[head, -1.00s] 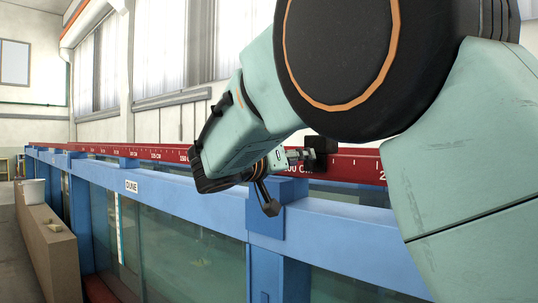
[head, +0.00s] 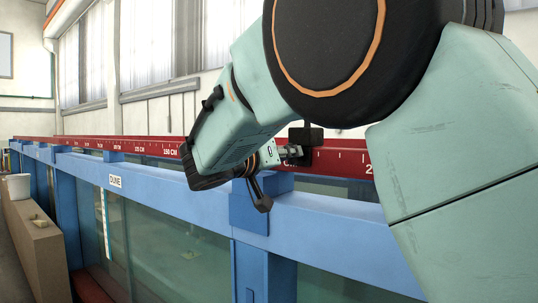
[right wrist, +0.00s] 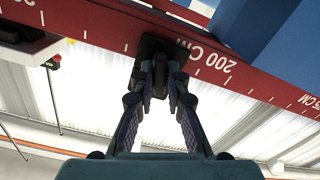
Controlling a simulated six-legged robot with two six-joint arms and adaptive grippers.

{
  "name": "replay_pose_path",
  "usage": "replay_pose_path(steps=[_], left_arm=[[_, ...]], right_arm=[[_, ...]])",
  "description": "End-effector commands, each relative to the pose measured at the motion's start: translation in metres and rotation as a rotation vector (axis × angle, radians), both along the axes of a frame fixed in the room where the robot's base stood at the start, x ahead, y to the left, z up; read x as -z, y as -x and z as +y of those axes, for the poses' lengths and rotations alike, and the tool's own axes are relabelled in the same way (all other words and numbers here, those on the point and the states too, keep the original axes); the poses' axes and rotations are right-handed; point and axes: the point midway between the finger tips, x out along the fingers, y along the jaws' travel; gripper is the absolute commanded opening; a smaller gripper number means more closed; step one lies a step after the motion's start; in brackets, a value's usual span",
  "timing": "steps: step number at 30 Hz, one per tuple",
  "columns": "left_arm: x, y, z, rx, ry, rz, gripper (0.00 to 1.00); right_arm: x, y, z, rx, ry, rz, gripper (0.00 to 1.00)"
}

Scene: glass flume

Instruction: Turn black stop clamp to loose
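The black stop clamp (head: 306,134) sits on the red rail, just left of the "200 CM" mark in the right wrist view. My right gripper (head: 286,153) reaches it from the left in the head view. In the right wrist view, the black clamp (right wrist: 153,48) stands against the rail, and the fingertips of my right gripper (right wrist: 160,76) close in on both sides of its narrow dark knob. They appear to touch it. The knob's far side is hidden. My left gripper is in neither current view.
The red scale rail (head: 345,162) runs behind the blue flume frame (head: 330,212). A white bucket (head: 18,186) sits on a brown ledge at far left. Glass panels lie below the frame.

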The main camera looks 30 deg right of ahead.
Motion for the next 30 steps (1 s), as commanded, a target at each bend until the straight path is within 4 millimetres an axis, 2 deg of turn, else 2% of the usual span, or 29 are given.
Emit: replay_pose_path(steps=[4,17,30], left_arm=[[0.0,0.0,0.0,0.0,0.0,0.0,0.36],[0.003,0.0,0.0,0.0,0.0,0.0,0.36],[0.025,0.0,0.0,0.0,0.0,0.0,0.36]], right_arm=[[0.0,-0.001,0.0,-0.001,0.001,0.0,0.0],[-0.001,-0.001,-0.001,-0.001,0.012,0.019,0.0],[0.0,-0.002,0.0,-0.002,0.12,0.276,0.0]])
